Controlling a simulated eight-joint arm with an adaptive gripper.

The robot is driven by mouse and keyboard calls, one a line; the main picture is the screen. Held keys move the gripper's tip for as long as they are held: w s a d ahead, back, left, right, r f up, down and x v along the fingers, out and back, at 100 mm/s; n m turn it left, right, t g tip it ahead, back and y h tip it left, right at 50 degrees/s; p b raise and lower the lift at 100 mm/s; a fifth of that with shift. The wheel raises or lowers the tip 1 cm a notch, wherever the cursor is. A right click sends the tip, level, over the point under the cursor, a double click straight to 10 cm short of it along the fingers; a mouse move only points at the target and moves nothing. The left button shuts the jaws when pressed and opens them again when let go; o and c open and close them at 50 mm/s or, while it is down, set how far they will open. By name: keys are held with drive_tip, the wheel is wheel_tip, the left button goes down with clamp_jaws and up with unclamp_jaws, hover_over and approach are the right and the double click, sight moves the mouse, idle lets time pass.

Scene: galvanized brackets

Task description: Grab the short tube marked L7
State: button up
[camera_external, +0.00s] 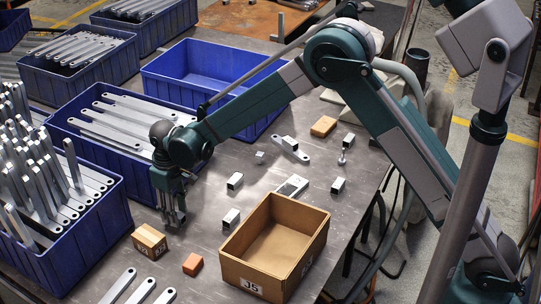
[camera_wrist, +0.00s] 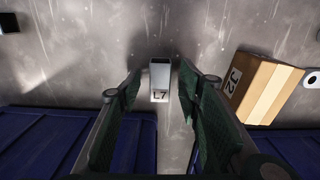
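The short tube marked L7 (camera_wrist: 160,78) is a small grey metal piece with an open end, and its label faces the wrist camera. It lies between the two fingertips of my gripper (camera_wrist: 160,88), with a gap visible on each side. My gripper is open and nothing is held. In the external view my gripper (camera_external: 174,217) points down at the table, beside the blue crate of flat bars. I cannot make out the L7 tube there; the gripper seems to hide it.
A cardboard box marked J2 (camera_wrist: 262,90) sits right of the fingers in the wrist view. Blue crates (camera_external: 90,215) line the left. An open carton marked J5 (camera_external: 245,283), an orange block (camera_external: 193,264) and other short tubes (camera_external: 231,218) stand on the table (camera_external: 215,165).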

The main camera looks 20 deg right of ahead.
drive_tip(key=c, duration=1)
drive_tip(key=shift+r+p, duration=1.1)
drive_tip(key=shift+r, duration=3.95)
